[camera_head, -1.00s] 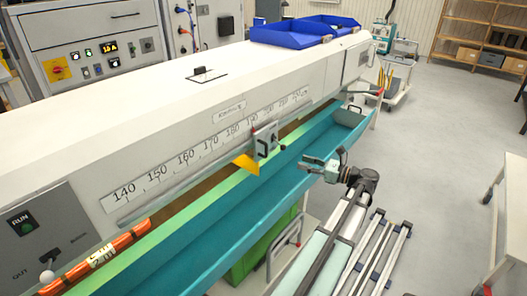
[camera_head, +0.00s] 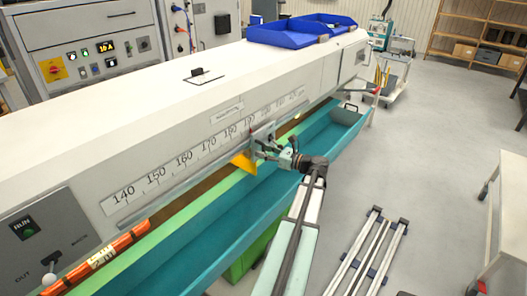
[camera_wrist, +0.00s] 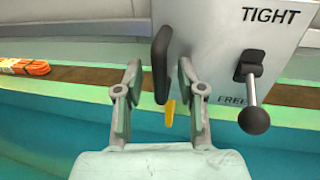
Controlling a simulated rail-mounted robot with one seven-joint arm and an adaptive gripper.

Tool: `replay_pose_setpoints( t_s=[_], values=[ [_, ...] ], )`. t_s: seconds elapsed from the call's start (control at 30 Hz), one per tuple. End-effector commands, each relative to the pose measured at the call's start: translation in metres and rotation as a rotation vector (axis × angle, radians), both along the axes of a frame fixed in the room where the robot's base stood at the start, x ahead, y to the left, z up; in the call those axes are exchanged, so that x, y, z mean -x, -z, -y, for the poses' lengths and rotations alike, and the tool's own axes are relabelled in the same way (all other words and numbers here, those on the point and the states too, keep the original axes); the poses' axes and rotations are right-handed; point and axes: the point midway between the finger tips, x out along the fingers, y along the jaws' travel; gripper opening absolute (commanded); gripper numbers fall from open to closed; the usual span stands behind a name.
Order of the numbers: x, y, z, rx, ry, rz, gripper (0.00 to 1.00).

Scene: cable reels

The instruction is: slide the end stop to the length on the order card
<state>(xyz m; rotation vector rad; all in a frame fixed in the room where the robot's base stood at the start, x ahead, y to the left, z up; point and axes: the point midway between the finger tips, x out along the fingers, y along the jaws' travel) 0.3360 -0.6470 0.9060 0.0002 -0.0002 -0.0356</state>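The end stop (camera_wrist: 220,45) is a grey block on the machine's front rail, with a black upright handle (camera_wrist: 161,62) and a lever with a round black knob (camera_wrist: 254,119). The lever hangs down, on the FREE side of the TIGHT and FREE markings. A yellow pointer (camera_head: 243,162) sits beneath the length scale (camera_head: 185,160), roughly around 180 to 190; I cannot read it exactly. My gripper (camera_head: 268,149) is at the stop; it also shows in the wrist view (camera_wrist: 160,80), its fingers open on either side of the handle, with gaps visible. I cannot identify the order card.
A teal trough (camera_head: 190,235) runs below the rail. An orange cable bundle (camera_head: 130,240) with a white label lies at the rail's near left end. A RUN panel (camera_head: 35,230) is at left. Blue bins (camera_head: 280,34) stand on top.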

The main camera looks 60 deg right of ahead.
Motion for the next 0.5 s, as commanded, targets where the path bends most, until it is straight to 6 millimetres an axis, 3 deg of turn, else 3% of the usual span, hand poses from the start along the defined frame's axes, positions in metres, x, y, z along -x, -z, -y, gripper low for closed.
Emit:
replay_pose_setpoints(
  t_s=[0.37, 0.5],
  values=[
    [-0.0050, 0.0002, 0.0002, 0.000, 0.000, 0.000, 0.39],
    [-0.0049, 0.0002, 0.0002, 0.000, 0.000, 0.000, 0.00]
  ],
)
